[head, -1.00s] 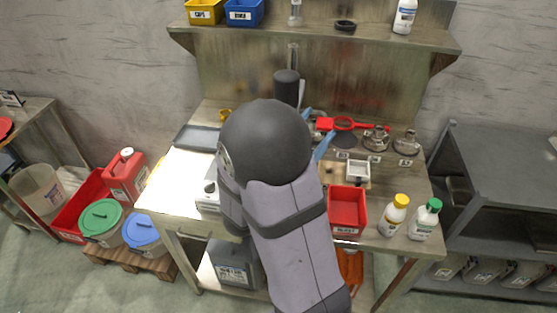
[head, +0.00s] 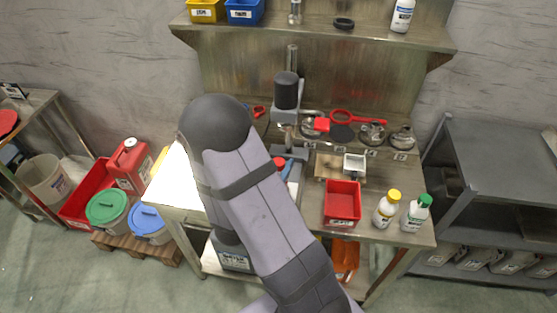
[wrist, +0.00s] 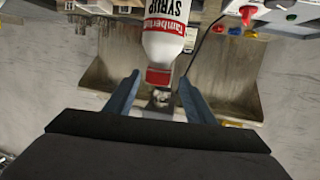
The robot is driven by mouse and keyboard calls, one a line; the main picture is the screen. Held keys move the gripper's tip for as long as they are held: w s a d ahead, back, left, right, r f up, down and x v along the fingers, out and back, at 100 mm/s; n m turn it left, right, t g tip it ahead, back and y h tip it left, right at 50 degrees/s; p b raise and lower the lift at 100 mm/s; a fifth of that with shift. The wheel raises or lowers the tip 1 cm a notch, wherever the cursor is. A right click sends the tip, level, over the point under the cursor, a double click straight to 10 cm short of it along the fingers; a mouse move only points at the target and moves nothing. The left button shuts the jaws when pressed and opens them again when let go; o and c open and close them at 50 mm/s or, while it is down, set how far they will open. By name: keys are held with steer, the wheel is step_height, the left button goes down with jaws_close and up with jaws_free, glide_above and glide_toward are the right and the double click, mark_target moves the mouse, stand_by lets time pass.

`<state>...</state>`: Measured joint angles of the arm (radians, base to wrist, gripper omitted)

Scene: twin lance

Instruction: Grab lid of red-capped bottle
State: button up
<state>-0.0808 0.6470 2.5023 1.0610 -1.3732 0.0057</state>
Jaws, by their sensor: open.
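The white bottle (wrist: 165,45) with a red and white syrup label appears upside down in the wrist view, at the top centre. Its red cap (wrist: 159,77) points toward my gripper (wrist: 159,78). My gripper is open, and its two blue-grey fingers stand either side of the cap, with a visible gap on each side. I cannot tell how deep the cap sits between them. In the head view my arm hides most of the gripper and the bottle; a small red spot beside the arm may be the cap.
On the bench are a red bin (head: 342,203), a yellow-capped bottle (head: 387,209) and a green-capped bottle (head: 415,213) at the right. A black and grey stand (head: 287,92) rises at the back. A red-handled tool (head: 357,118) lies near the back wall.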

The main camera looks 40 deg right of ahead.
mark_target(280, 159)
steer(key=shift+w+d+f+p, duration=0.1)
steer(key=shift+w+d+p, duration=0.15)
steer(key=shift+d+p, duration=0.35)
steer(key=shift+p+x, duration=0.85)
steer(key=shift+x, duration=1.1)
steer(key=shift+f, duration=0.15)
steer(key=shift+c, duration=0.3)
steer(key=c, duration=1)
